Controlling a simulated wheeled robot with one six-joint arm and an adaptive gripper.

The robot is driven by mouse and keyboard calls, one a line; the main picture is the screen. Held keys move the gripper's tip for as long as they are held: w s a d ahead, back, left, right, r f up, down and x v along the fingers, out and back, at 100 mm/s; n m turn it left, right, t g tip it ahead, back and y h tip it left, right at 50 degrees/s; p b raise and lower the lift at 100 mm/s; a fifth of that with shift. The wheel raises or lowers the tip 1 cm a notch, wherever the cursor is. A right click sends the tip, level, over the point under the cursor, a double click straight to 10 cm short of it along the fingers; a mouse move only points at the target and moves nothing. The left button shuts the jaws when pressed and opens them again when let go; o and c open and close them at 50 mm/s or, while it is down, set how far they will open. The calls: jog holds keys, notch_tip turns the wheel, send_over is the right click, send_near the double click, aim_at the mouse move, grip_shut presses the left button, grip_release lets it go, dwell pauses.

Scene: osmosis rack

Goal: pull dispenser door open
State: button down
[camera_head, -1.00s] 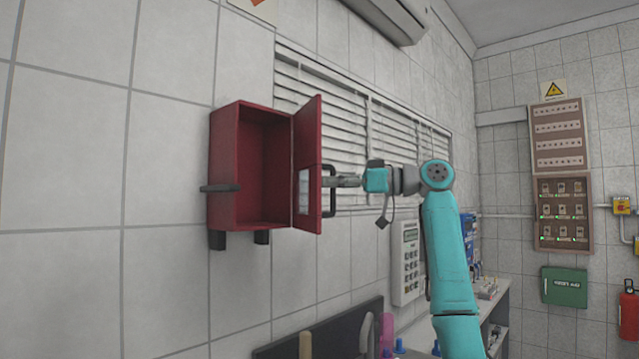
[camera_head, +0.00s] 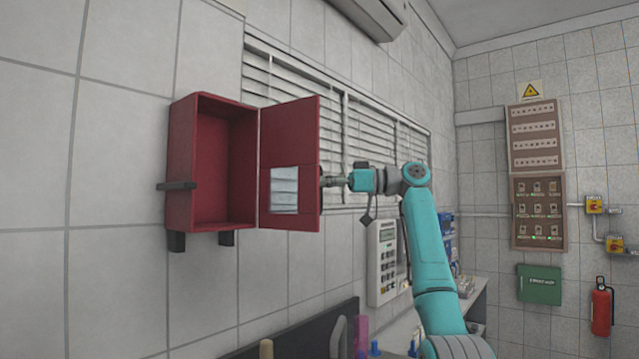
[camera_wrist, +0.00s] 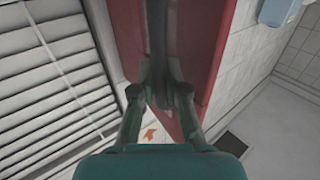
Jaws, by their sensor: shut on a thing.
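The red dispenser (camera_head: 182,165) is a box on the tiled wall, at the left in the head view. Its red door (camera_head: 290,135) stands wide open on the right side, with a pale panel (camera_head: 284,190) on its inner face. The inside of the box looks empty. My gripper (camera_head: 326,181) is at the door's right edge, its fingertips partly hidden behind the door. In the wrist view my gripper (camera_wrist: 159,92) is shut on the dark door handle (camera_wrist: 158,40), which runs along the red door (camera_wrist: 200,45).
A slatted blind (camera_head: 350,130) covers the wall behind the door. A keypad unit (camera_head: 383,262) hangs below my arm. A counter (camera_head: 470,300) with small items stands at the lower right. A fire extinguisher (camera_head: 601,307) hangs on the far right wall.

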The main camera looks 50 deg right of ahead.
jog(key=shift+d, duration=0.1)
dwell(0.3)
jog(key=c, duration=1.4)
grip_release()
jog(key=shift+c, duration=0.2)
jog(key=v, duration=1.2)
